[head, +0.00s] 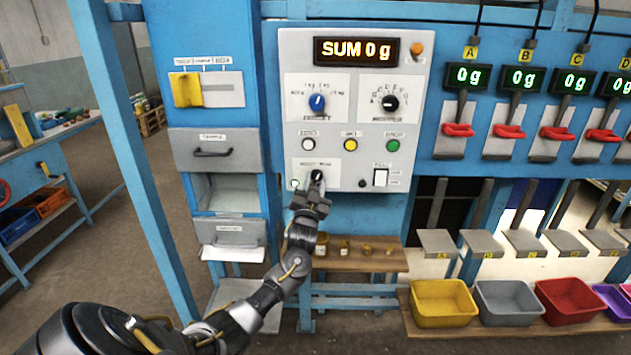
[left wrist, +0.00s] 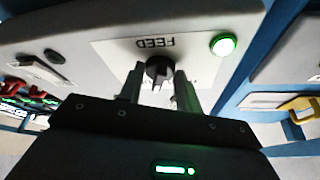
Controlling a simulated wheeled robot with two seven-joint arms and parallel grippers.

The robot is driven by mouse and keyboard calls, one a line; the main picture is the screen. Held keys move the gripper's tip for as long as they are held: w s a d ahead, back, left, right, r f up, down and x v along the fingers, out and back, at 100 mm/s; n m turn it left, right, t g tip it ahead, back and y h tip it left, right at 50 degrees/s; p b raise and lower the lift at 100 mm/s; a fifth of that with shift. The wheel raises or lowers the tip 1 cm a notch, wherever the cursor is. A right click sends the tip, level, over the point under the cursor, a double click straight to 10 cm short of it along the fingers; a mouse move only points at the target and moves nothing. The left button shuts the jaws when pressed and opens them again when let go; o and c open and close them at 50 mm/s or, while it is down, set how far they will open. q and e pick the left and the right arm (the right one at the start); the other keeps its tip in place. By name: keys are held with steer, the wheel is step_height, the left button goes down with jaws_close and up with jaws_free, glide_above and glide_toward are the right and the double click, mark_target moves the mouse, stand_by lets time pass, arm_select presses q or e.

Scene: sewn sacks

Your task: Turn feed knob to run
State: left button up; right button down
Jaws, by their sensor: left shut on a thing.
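The feed knob (head: 317,174) is a small black knob low on the light grey control panel (head: 340,100). In the left wrist view the knob (left wrist: 158,68) sits under an upside-down FEED label, between my two fingers. My left gripper (head: 314,186) reaches up to it from below and is shut on it; the gripper also shows in the left wrist view (left wrist: 158,86). A pale mark shows on the knob's near side, but the setting it points to is not clear. A green lamp (left wrist: 223,44) beside the label is lit. My right gripper is not in view.
The display (head: 355,50) reads SUM 0 g. Red levers (head: 458,130) stand right; a yellow bin (head: 443,303) sits below. A drawer cabinet (head: 217,149) stands left.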

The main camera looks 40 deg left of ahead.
arm_select(q)
steer(key=shift+a+r+m+h+p, duration=0.15)
steer(key=shift+m+h+p, duration=0.35)
steer(key=shift+m, duration=0.6)
steer(key=shift+m+h, duration=0.3)
steer(key=o, duration=1)
steer(key=b+v, duration=0.3)
steer(key=v, duration=0.8)
steer(key=shift+f+b, duration=0.2)
steer(key=shift+b, duration=0.2)
steer(key=shift+w, duration=0.1)
